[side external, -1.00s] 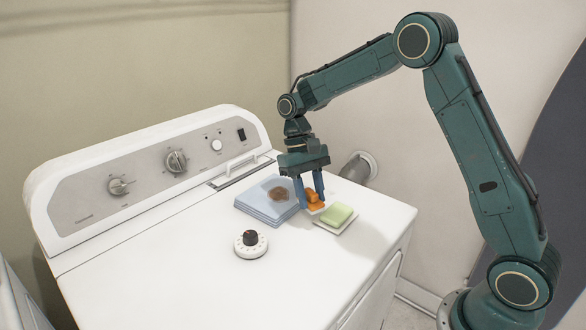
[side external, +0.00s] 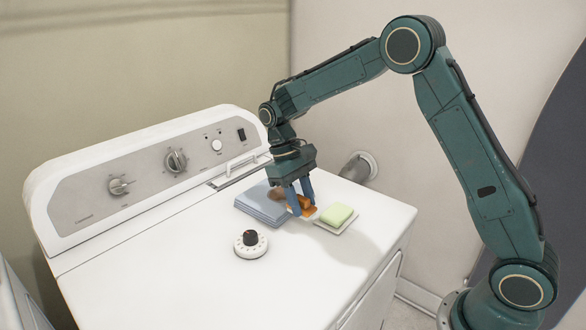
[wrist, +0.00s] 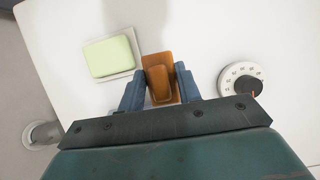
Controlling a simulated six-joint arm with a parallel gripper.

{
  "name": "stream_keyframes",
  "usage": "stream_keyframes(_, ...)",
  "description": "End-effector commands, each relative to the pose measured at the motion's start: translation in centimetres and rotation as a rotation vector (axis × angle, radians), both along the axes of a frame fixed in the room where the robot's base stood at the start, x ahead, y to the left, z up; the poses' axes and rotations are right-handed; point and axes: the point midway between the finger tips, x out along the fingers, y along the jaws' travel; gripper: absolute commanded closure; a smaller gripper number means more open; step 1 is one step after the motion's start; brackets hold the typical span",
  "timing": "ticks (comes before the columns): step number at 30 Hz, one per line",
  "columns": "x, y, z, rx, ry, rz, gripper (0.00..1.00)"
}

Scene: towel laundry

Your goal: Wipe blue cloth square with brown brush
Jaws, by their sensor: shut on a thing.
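The brown brush (side external: 304,206) is an orange-brown block with a raised grip, and it also shows in the wrist view (wrist: 158,65). My gripper (side external: 300,204) is shut on the brush, with one blue finger on each side of its grip in the wrist view (wrist: 160,85). The blue cloth square (side external: 258,203) is a folded stack on the white machine top, with a brown patch on it partly hidden by my gripper. The brush is at the cloth's right edge; I cannot tell whether they touch.
A pale green bar (side external: 337,213) on a white dish (side external: 337,228) lies just right of the brush. A round white timer (side external: 251,244) with a black knob stands in front of the cloth. The control panel (side external: 150,172) rises behind. The machine's front top is clear.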

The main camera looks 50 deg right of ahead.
Motion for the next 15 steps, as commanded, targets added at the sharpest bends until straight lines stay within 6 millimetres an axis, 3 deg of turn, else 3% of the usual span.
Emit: stream_keyframes(15,0.50,-0.07,0.08,-0.001,0.000,0.069,0.84)
